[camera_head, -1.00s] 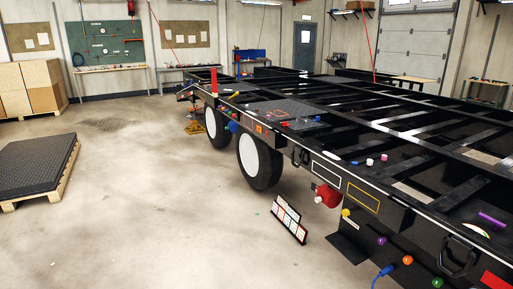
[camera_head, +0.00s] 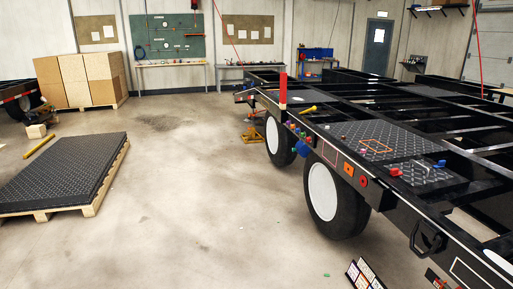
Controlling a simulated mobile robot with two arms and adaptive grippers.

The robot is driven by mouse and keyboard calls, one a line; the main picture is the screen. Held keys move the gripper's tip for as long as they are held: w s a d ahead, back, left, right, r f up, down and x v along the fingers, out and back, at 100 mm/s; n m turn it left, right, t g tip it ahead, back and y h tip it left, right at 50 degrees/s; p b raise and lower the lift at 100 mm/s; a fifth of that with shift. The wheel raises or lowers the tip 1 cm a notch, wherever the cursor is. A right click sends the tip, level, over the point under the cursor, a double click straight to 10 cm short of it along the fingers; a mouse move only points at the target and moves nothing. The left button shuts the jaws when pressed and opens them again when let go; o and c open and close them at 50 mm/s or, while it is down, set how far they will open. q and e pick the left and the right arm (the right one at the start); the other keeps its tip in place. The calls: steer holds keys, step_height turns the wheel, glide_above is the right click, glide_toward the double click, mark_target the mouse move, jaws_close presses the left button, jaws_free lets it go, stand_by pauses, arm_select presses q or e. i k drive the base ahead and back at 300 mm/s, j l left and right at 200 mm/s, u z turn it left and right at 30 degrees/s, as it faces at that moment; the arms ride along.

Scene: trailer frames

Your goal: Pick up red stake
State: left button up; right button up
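The red stake (camera_head: 283,90) stands upright at the near side edge of the black trailer frame (camera_head: 470,183), towards its far end. Its lower end meets the frame's side rail. Neither of my grippers is in view, and nothing touches the stake.
Black wheels with white discs (camera_head: 322,191) stand under the trailer's side. A pallet with dark plates (camera_head: 66,172) lies on the floor at left. Cardboard-coloured boxes (camera_head: 78,80) stand behind it. A sign board (camera_head: 364,274) is low at the bottom.

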mark_target(283, 79)
steer(key=i, duration=2.4)
